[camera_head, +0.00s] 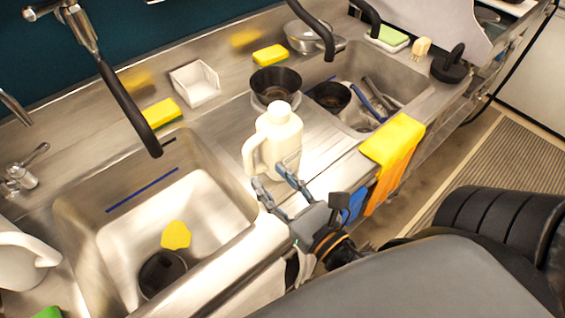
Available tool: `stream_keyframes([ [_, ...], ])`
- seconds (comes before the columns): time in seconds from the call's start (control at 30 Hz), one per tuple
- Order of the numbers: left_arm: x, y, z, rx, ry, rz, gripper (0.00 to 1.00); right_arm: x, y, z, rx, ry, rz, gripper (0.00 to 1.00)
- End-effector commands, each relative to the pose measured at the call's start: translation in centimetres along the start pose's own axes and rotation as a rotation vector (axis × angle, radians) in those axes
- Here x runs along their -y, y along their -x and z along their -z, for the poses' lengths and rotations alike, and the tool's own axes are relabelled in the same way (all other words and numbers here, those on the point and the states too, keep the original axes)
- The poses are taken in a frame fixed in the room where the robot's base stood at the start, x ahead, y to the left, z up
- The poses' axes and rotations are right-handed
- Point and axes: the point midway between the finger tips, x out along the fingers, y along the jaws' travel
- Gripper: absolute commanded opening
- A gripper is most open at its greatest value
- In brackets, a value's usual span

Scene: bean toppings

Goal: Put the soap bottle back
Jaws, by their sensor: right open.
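The soap bottle appears to be the cream-white jug with a handle and cap (277,140). It stands upright on the steel counter (222,126) between the two sinks. My right gripper (271,180) is open at the near side of the bottle's base, with its fingertips pointing toward it. I cannot tell whether a finger touches the bottle. My left gripper is not in view.
The left sink (210,215) holds a yellow item (176,235) and a dark round pot (162,272). The right sink (408,82) holds cookware. A black bowl (276,84) stands behind the bottle. A yellow cloth (393,138) hangs over the front edge. Black faucets overhang both sinks.

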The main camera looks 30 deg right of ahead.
Motion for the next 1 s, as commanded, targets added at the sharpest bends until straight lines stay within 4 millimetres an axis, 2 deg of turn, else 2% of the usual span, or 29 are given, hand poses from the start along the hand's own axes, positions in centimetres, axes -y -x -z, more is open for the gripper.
stream_keyframes([
  [0.2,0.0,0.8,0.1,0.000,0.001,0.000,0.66,0.1,1.6,-0.3,0.001,0.000,0.004,0.41],
  [0.4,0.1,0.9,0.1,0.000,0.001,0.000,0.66,0.0,2.4,-0.1,-0.002,0.001,-0.001,0.41],
  [1.0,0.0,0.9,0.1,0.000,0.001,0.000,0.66,-0.1,2.5,-0.1,-0.002,0.001,-0.003,0.41],
])
